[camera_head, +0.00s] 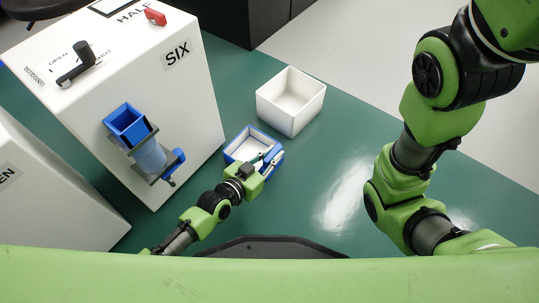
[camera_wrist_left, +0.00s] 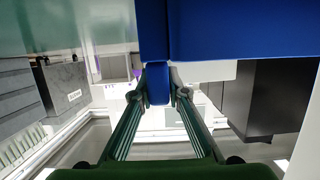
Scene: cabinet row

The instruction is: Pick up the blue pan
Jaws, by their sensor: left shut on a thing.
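The blue pan (camera_head: 245,147) is a small square tray with a blue rim and a pale inside. It is on or just above the green table, beside the machine marked SIX; I cannot tell if it touches. My left gripper (camera_head: 264,162) reaches its near right side. In the left wrist view, the gripper's fingers (camera_wrist_left: 159,80) are shut on a narrow blue tab of the pan, whose blue wall (camera_wrist_left: 245,30) fills the upper right. The right arm shows at the right of the head view, but its gripper is out of view.
The white machine (camera_head: 190,110) marked SIX stands on the left, with a blue hopper (camera_head: 126,122) on its front. An open white box (camera_head: 291,101) stands just behind the pan. The green table (camera_head: 310,185) is clear to the right of the pan.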

